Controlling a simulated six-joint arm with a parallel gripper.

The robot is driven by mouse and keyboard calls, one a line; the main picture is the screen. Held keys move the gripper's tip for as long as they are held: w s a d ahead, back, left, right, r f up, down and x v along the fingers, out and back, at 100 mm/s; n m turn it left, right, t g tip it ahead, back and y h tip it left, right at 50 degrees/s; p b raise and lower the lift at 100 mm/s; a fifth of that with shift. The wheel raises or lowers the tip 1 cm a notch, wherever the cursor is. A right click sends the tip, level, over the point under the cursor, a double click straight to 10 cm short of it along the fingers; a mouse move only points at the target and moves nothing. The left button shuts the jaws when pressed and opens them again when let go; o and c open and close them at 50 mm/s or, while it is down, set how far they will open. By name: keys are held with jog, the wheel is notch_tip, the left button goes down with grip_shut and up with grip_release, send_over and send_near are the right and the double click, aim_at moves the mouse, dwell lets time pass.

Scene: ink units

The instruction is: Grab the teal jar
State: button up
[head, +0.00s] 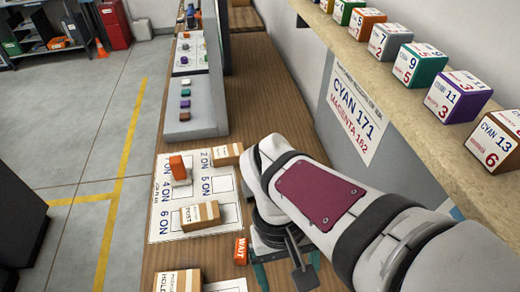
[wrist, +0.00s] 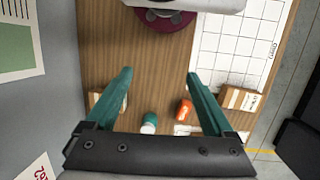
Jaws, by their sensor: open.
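The teal jar (wrist: 150,123) shows small in the wrist view, with a teal body and a white part at its lower end. It appears in the gap between my gripper's two teal fingers (wrist: 158,77), nearer the palm in the picture, apart from both. How far it lies from the fingers is hard to tell. My gripper is open and holds nothing. In the head view my gripper (head: 287,268) is low over the wooden bench, partly hidden by my arm. I cannot make out the jar there.
An orange WAIT block (head: 240,251) lies just left of my gripper. Cardboard boxes (head: 200,215) and an orange-topped item (head: 178,167) stand on or by the white printed sheet (head: 160,222). A shelf (head: 420,107) with numbered cubes runs along the right wall.

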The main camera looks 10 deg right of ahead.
jog(key=w+a+f+n+t+h, duration=0.3)
jog(key=w+a+f+n+h, duration=0.25)
jog(key=w+n, duration=0.4)
jog(key=w+a+f+n+t+h, duration=0.45)
jog(key=w+f+n+h, duration=0.2)
jog(key=n, duration=0.55)
jog(key=shift+g, duration=0.45)
jog(key=x, duration=1.5)
jog(key=shift+a+f, duration=0.15)
jog(key=shift+f, duration=0.2)
grip_shut()
